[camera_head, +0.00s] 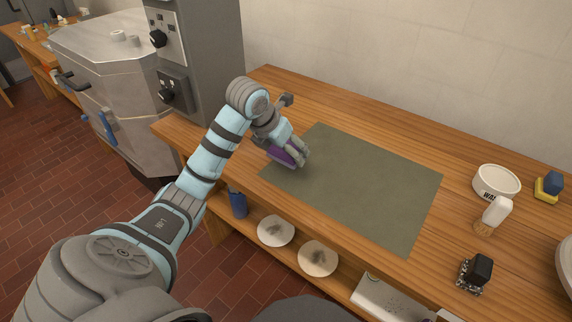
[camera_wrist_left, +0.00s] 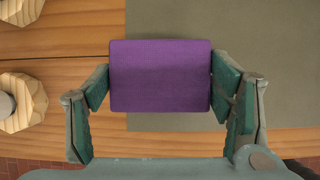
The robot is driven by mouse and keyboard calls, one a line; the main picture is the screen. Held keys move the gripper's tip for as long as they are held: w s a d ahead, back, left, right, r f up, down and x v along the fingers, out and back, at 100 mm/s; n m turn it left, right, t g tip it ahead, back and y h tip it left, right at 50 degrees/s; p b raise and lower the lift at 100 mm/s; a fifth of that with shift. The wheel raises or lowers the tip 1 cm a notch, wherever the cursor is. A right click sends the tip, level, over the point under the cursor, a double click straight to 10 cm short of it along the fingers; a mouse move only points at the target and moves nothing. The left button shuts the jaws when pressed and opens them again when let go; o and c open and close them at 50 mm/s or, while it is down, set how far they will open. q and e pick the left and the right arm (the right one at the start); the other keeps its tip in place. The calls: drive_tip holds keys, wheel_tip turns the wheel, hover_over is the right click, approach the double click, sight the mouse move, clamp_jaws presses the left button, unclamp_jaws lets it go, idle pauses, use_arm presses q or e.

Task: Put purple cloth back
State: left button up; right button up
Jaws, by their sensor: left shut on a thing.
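The purple cloth (camera_wrist_left: 160,75) is a flat purple rectangle held between the two fingers of my left gripper (camera_wrist_left: 160,90). In the head view the cloth (camera_head: 281,156) shows under my left gripper (camera_head: 293,154), over the left corner of the grey-green mat (camera_head: 360,185). The wrist view shows the cloth across the mat's edge (camera_wrist_left: 275,60), with bare wood on its left. I cannot tell whether the cloth touches the surface. My right gripper is not in view.
A white bowl (camera_head: 496,181), a white-topped brush (camera_head: 494,215), a black-topped item (camera_head: 475,272) and a yellow-and-blue item (camera_head: 549,187) stand on the bench at right. Two plates (camera_head: 318,258) lie on the shelf below. The mat is mostly clear.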

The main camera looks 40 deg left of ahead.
sight(286, 159)
use_arm(q)
wheel_tip(286, 159, down, 3)
drive_tip(key=shift+d+f, duration=0.1)
drive_tip(key=shift+f, duration=0.2)
drive_tip(key=o, duration=1.5)
drive_tip(key=shift+c, duration=0.2)
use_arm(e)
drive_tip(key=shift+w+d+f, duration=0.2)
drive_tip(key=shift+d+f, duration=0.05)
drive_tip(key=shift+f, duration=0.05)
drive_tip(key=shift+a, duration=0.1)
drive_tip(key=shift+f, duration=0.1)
